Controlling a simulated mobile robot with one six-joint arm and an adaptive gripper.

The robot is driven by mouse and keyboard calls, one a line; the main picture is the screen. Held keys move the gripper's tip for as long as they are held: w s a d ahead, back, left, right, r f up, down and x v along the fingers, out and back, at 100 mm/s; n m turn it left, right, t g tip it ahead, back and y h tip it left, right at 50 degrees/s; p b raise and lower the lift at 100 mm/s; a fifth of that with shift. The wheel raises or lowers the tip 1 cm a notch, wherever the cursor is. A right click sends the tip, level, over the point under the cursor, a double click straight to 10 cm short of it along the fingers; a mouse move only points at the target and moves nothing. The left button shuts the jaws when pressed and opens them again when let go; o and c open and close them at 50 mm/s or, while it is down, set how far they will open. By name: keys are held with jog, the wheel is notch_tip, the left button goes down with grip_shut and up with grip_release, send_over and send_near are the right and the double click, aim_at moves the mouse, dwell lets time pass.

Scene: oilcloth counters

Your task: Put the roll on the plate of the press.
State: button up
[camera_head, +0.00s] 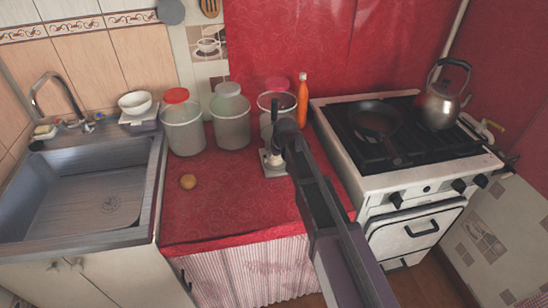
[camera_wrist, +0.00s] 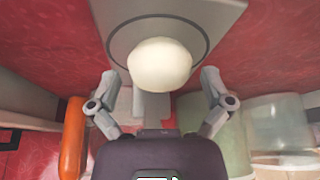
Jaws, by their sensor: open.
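A small round golden-brown roll (camera_head: 188,181) lies on the red counter, left of the press, in the head view. The press (camera_head: 274,171) stands near the counter's right side, with a pale grey base; my arm partly hides it. In the wrist view its grey plate (camera_wrist: 205,18) has a dark ring. A pale round knob-like thing (camera_wrist: 162,64) shows over the ring; I cannot tell surely whether it is part of the press. My gripper (camera_wrist: 160,77) is open above the press, with one finger on each side of this pale thing. No contact is visible. The roll is apart from my gripper.
Several translucent canisters (camera_head: 183,132) and an orange bottle (camera_head: 302,100) stand at the back of the counter (camera_head: 225,215). A stove (camera_head: 345,168) with a pan and kettle is at right. A sink (camera_head: 85,195) is at left. The counter around the roll is clear.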

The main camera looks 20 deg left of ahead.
jog(key=shift+r, duration=0.15)
jog(key=p+v, duration=1.1)
jog(key=v, duration=0.1)
dwell(0.6)
dwell(0.7)
jog(key=shift+w, duration=0.1)
jog(key=s+d+m+g+h, duration=0.1)
jog(key=s+d+m, duration=0.2)
jog(key=d, duration=1)
jog(key=s+d+f+m+g+h, duration=0.1)
jog(key=s+d, duration=0.5)
jog(key=d, duration=0.7)
jog(key=s+d+m+g+h, duration=0.1)
jog(key=s+d+m, duration=0.3)
jog(key=d, duration=0.9)
jog(key=shift+s+d+f+m, duration=0.15)
jog(key=shift+s+m, duration=0.1)
jog(key=shift+m, duration=0.05)
